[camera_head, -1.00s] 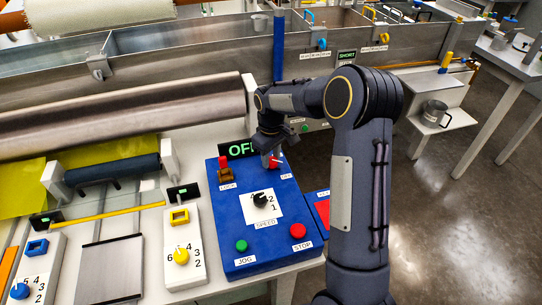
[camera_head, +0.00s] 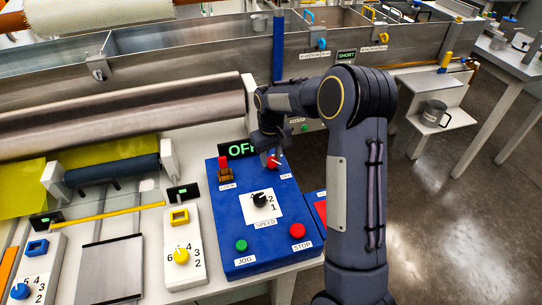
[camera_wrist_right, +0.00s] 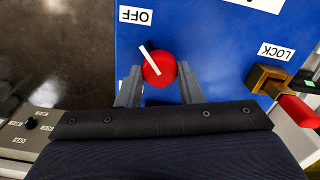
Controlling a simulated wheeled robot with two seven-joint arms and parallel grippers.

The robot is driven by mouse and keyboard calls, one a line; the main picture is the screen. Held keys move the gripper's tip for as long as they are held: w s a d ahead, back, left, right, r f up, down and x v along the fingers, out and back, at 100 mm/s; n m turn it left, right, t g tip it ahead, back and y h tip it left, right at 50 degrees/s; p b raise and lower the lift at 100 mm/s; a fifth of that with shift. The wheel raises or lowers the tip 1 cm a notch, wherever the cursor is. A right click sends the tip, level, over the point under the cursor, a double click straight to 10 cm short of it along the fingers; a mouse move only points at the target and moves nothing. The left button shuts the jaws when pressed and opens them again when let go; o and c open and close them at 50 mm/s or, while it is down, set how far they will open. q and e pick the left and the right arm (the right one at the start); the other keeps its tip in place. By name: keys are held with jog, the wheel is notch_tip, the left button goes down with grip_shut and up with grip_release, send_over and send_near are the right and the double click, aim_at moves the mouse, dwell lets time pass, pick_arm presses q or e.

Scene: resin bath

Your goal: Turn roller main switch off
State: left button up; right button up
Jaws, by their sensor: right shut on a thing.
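The red round main switch (camera_head: 273,162) sits at the top right of the blue control panel (camera_head: 230,214). In the right wrist view the red switch (camera_wrist_right: 159,69) has a white pointer line slanting toward the OFF label (camera_wrist_right: 136,16). My right gripper (camera_head: 270,157) is shut on the switch, with one finger on each side of it in the wrist view (camera_wrist_right: 158,84). A dark display (camera_head: 237,149) behind the panel shows green letters, partly hidden by my arm, that seem to read OFF. My left gripper is not in view.
A red-handled brass lock (camera_head: 225,170) stands left of the switch. The panel also holds a black speed knob (camera_head: 261,199), a green jog button (camera_head: 241,246) and a red stop button (camera_head: 298,231). A large metal roller (camera_head: 120,118) lies behind.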

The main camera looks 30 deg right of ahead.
aim_at(271, 159)
jog(key=o, duration=1)
jog(key=shift+c, duration=0.2)
jog(key=shift+r, duration=3.95)
